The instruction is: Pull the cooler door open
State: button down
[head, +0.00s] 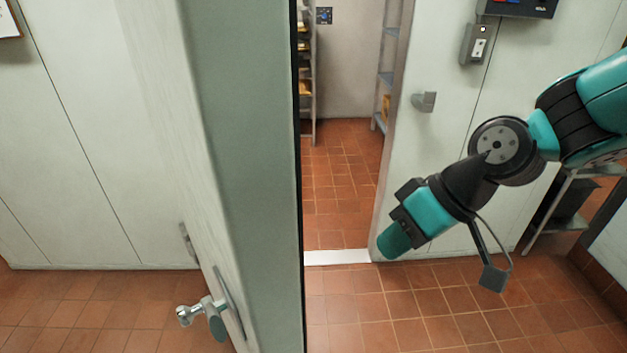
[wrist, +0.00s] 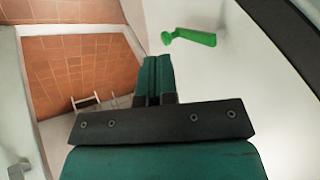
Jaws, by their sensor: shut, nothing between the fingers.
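The cooler door (head: 245,170) stands ajar in the head view, its thick edge facing me. Its outer handle (head: 205,310) is a metal lever low on the left face. A doorway with tiled floor inside shows right of the door edge. My gripper (head: 390,243) points down and left in front of the doorway, right of the door edge and apart from it. In the wrist view my gripper (wrist: 154,66) is shut and empty. A green lever (wrist: 190,37) on a white panel, seemingly the door's inner face, lies beyond and right of the fingertips.
A metal strike (head: 424,101) sits on the wall right of the doorway, below a switch box (head: 480,44). Shelves (head: 388,65) stand inside the cooler. A metal table (head: 565,205) stands at the far right. The tiled floor (head: 430,310) in front is clear.

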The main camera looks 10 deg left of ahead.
notch_tip(320, 180, up, 5)
jog(key=w+a+p, duration=0.2)
jog(key=p, duration=0.3)
jog(key=s+a+f+p, duration=0.3)
jog(key=a+f+p, duration=0.2)
jog(key=a+f, duration=0.3)
jog(key=shift+s+a+y, duration=0.25)
jog(key=shift+a+y, duration=0.05)
jog(key=shift+a, duration=0.2)
